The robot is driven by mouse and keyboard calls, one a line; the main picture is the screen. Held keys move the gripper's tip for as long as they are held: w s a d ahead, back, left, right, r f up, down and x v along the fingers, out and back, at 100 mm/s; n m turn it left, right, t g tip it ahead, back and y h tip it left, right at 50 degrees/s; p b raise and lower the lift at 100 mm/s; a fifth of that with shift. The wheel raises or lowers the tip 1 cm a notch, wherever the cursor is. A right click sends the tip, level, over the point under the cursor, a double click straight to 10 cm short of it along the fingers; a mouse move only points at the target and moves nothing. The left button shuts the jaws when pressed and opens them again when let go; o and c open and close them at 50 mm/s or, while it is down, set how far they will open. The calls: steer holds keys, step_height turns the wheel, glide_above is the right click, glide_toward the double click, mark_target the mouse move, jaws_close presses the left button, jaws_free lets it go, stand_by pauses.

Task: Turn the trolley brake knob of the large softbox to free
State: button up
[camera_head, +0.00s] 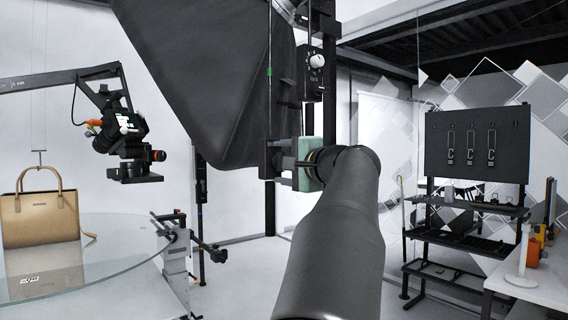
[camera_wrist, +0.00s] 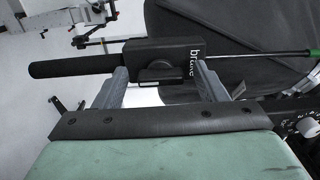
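The large black softbox (camera_head: 205,75) fills the upper middle of the head view. A round grey dial (camera_head: 316,62) with "lock" lettered below it sits on the dark upright to its right. A round dial also shows at the right edge of the wrist view (camera_wrist: 308,125). My gripper (camera_head: 282,158) is below that dial, pointing left.
A black cylindrical handle (camera_wrist: 75,66) and a thin green-tipped rod (camera_wrist: 290,54) extend from the box. A camera arm (camera_head: 125,125) hangs over a glass turntable (camera_head: 125,240) bearing a tan handbag (camera_head: 42,215) at left. A black rack (camera_head: 465,245) and white table (camera_head: 545,288) stand right.

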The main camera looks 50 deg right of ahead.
steer(key=v, duration=1.7)
steer(key=shift+s+b, duration=0.25)
steer(key=shift+b, duration=0.05)
steer(key=shift+r, duration=0.1)
steer(key=w+a+f+n+g+y+p, duration=0.7)
steer(key=w+a+f+g+y, duration=0.1)
steer(key=w+a+f, duration=1.1)
steer(key=s+a+f+n+g+p, duration=0.4)
steer(key=a+f+n+g, duration=0.25)
steer(key=a+f, duration=0.65)
steer(key=s+a+f+n+g+h+p, duration=0.2)
steer(key=s+a+f+n, duration=0.3)
steer(key=s+a+n, duration=0.2)
steer(key=shift+s+f+n+h+p, duration=0.3)
steer(key=shift+s+f+n+h, duration=0.15)
steer(key=shift+s, duration=0.6)
